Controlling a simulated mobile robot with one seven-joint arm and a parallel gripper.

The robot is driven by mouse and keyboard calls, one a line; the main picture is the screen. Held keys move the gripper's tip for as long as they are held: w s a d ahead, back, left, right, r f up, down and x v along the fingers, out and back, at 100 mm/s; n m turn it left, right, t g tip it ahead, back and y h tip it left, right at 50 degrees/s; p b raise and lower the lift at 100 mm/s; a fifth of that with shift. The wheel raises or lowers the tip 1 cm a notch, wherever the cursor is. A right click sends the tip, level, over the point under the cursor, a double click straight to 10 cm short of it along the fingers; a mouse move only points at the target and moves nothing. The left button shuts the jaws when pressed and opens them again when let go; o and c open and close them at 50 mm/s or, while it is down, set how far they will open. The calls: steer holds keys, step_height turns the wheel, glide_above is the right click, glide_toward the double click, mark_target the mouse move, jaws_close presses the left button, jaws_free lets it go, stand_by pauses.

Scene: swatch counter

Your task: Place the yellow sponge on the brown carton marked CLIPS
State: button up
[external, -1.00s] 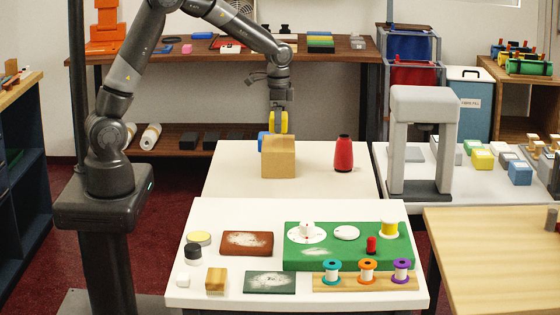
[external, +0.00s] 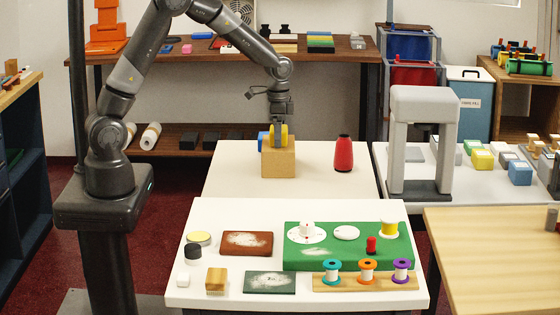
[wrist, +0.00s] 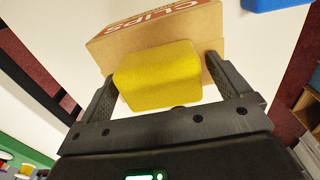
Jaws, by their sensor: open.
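The brown carton (external: 278,164) stands on the rear white table, and it shows in the wrist view with CLIPS lettering (wrist: 150,28). The yellow sponge (external: 285,130) is at the carton's top, seemingly resting on it; contact is not clear. In the wrist view the sponge (wrist: 160,78) lies between my gripper's fingers (wrist: 170,92), in front of the lettered part of the carton. My gripper (external: 278,135) points down over the carton and is open around the sponge. A gap shows between the sponge and the right finger.
A blue object (external: 263,140) stands close behind the carton on the left; it also shows in the wrist view (wrist: 272,4). A red cone-shaped spool (external: 343,154) stands to the right. The rear table around them is mostly clear.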

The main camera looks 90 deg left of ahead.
step_height(320, 180, up, 12)
steer(key=s+d+r+t, duration=0.2)
steer(key=s+d+r, duration=0.3)
steer(key=d+r, duration=0.25)
steer(key=s+d+t, duration=0.1)
steer(key=s+d, duration=0.6)
steer(key=s, duration=0.2)
steer(key=s+d+t, duration=0.2)
steer(key=s+d, duration=0.5)
steer(key=s, duration=0.3)
steer(key=shift+s+d+r+t, duration=0.25)
steer(key=shift+r+t, duration=0.05)
